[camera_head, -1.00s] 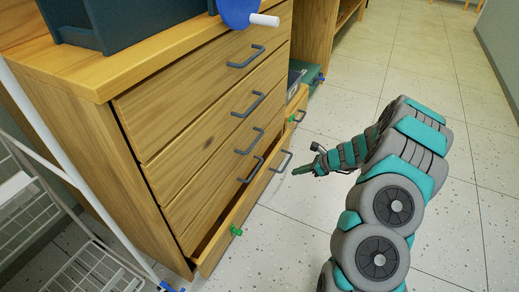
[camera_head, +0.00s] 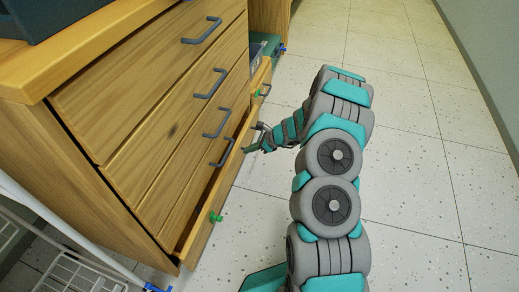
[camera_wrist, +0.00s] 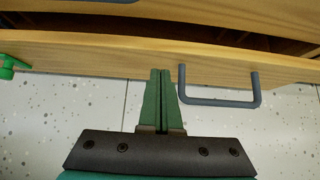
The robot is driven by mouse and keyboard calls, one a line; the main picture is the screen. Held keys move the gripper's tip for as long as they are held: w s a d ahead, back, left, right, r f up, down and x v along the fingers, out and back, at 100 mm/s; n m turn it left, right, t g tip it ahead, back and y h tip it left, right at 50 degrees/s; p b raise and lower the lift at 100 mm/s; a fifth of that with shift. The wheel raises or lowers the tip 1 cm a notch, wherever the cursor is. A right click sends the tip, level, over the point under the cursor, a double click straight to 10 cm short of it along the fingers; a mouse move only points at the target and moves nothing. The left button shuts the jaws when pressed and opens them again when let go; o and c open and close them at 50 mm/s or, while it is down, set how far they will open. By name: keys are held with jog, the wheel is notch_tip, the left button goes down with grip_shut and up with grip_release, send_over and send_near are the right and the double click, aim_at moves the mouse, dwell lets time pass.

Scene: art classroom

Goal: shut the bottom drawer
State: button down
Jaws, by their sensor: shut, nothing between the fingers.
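The bottom drawer (camera_head: 196,240) of the wooden chest (camera_head: 112,168) is partly open, with a dark gap showing behind its front. Its grey handle (camera_wrist: 220,102) is in the wrist view, just right of my gripper (camera_wrist: 160,72). My gripper's green fingers are together and empty. Their tips are at the drawer's front panel (camera_wrist: 110,58), beside the handle and not around it. I cannot tell for sure whether they touch the wood. In the head view my gripper (camera_head: 248,149) is low at the drawer front, near the handle.
Green clips sit on the drawer front, one (camera_head: 216,217) at its near part. A white wire rack (camera_head: 70,270) stands at the lower left. A dark green box (camera_head: 266,45) is beyond the chest. The tiled floor (camera_head: 410,130) to the right is clear.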

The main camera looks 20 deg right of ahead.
aim_at(234, 148)
jog(key=shift+w+a, duration=0.6)
jog(key=shift+a, duration=0.3)
jog(key=shift+w+a, duration=0.7)
jog(key=shift+a, duration=0.25)
jog(key=shift+w+a, duration=0.7)
jog(key=shift+a, duration=0.2)
jog(key=s+d, duration=0.1)
jog(key=d+p, duration=0.1)
jog(key=s+d, duration=0.1)
jog(key=d, duration=0.1)
jog(key=shift+s+r, duration=0.35)
jog(key=p+v, duration=0.1)
jog(key=v, duration=0.8)
